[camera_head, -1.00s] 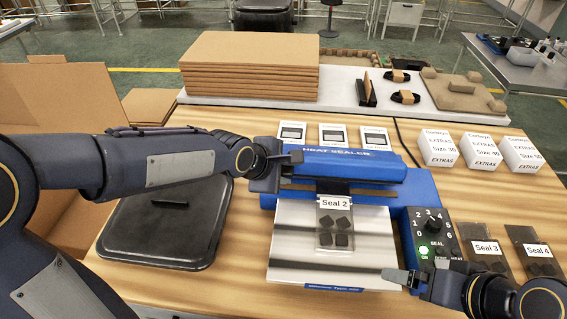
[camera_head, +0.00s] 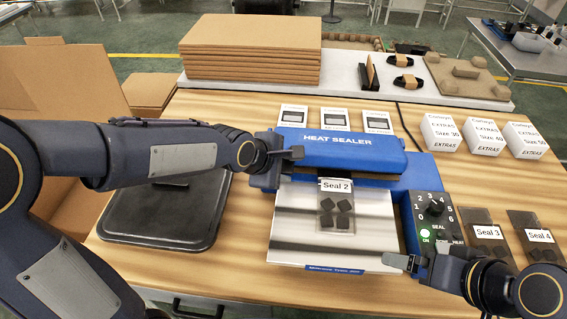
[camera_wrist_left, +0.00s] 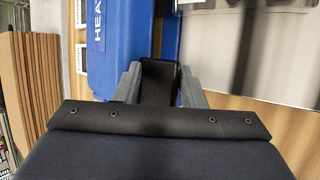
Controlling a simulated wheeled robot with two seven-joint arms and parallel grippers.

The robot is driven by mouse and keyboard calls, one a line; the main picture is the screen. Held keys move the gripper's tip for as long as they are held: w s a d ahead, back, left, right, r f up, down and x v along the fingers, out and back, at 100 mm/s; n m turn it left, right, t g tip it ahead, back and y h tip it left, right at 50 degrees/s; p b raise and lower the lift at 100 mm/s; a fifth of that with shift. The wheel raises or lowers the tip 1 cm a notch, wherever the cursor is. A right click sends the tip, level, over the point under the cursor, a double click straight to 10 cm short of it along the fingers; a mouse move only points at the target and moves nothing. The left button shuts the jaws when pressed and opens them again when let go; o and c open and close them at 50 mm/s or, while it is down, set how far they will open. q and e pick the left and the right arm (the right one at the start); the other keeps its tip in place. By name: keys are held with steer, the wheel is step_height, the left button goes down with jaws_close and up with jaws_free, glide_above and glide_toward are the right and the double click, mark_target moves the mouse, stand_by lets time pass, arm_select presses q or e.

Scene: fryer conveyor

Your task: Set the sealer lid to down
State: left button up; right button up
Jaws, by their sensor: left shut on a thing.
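The blue heat sealer has a lid (camera_head: 340,150) marked "HEAT SEALER", which lies low over the back of the machine. I cannot tell whether it is fully closed. A clear pouch labelled "Seal 2" (camera_head: 336,208) with dark pieces lies on the silver plate (camera_head: 290,240), its top end at the lid's front edge. My left gripper (camera_head: 290,154) is at the lid's left end, shut on a black lid part, which shows between the fingers in the left wrist view (camera_wrist_left: 158,82). My right gripper (camera_head: 402,264) is beside the plate's front right corner; its finger gap is unclear.
The control box (camera_head: 434,222) with a dial and a green light is on the sealer's right. Pouches "Seal 3" (camera_head: 486,232) and "Seal 4" (camera_head: 538,236) lie further right. A black tray (camera_head: 165,212) is under my left arm. White boxes (camera_head: 482,136) stand at the back right.

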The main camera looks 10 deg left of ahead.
arm_select(q)
steer(key=shift+w+a, duration=0.2)
steer(key=shift+w, duration=0.1)
steer(key=shift+r, duration=0.3)
steer(key=p+v, duration=0.1)
steer(key=v, duration=0.6)
steer(key=shift+s, duration=0.55)
